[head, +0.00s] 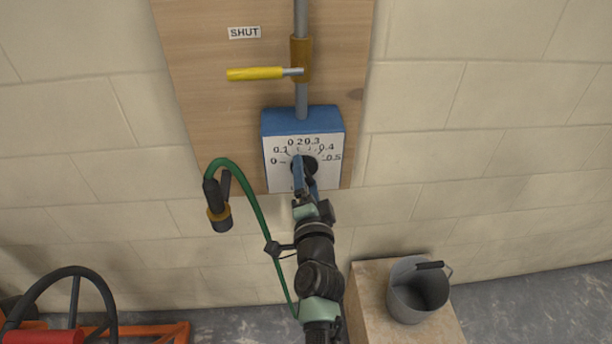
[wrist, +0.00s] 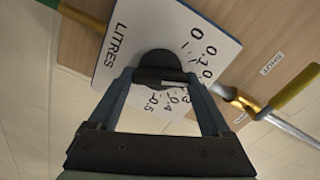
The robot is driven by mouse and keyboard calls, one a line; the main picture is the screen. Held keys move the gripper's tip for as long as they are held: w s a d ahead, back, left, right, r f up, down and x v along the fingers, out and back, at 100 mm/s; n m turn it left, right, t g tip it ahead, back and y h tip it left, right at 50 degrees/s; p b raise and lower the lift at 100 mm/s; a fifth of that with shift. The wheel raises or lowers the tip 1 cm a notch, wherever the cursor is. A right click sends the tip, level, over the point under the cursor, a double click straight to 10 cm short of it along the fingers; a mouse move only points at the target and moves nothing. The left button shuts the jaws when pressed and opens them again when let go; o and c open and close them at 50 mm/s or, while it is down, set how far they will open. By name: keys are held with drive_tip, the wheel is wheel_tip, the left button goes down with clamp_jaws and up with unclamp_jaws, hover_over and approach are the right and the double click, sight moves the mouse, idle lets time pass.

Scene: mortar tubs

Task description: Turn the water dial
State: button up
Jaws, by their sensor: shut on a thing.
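The water dial is a black round knob (head: 309,166) on the white face of a blue-topped box (head: 302,122), with marks from 0 to 0.5 around it. My gripper (head: 304,170) reaches up to the dial from below and is shut on the knob. In the wrist view the knob (wrist: 160,66) sits between the two blue fingers of my gripper (wrist: 162,85), and the word LITRES shows on the plate (wrist: 118,38). The fingers and arm hide part of the scale, and I cannot tell which mark the dial points to.
A yellow lever (head: 255,73) on the pipe above lies sideways, below a SHUT label (head: 244,32). A green hose (head: 262,220) with a nozzle hangs left of my arm. A grey bucket (head: 405,300) stands on a block (head: 372,300) at right. An orange frame with a wheel (head: 75,275) is lower left.

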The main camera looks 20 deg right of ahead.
drive_tip(key=shift+m, duration=0.6)
drive_tip(key=o, duration=1.2)
drive_tip(key=shift+c, duration=0.2)
drive_tip(key=shift+s, duration=0.1)
drive_tip(key=p+v, duration=0.5)
drive_tip(key=v, duration=0.7)
drive_tip(key=shift+s+a, duration=0.2)
drive_tip(key=shift+s, duration=0.2)
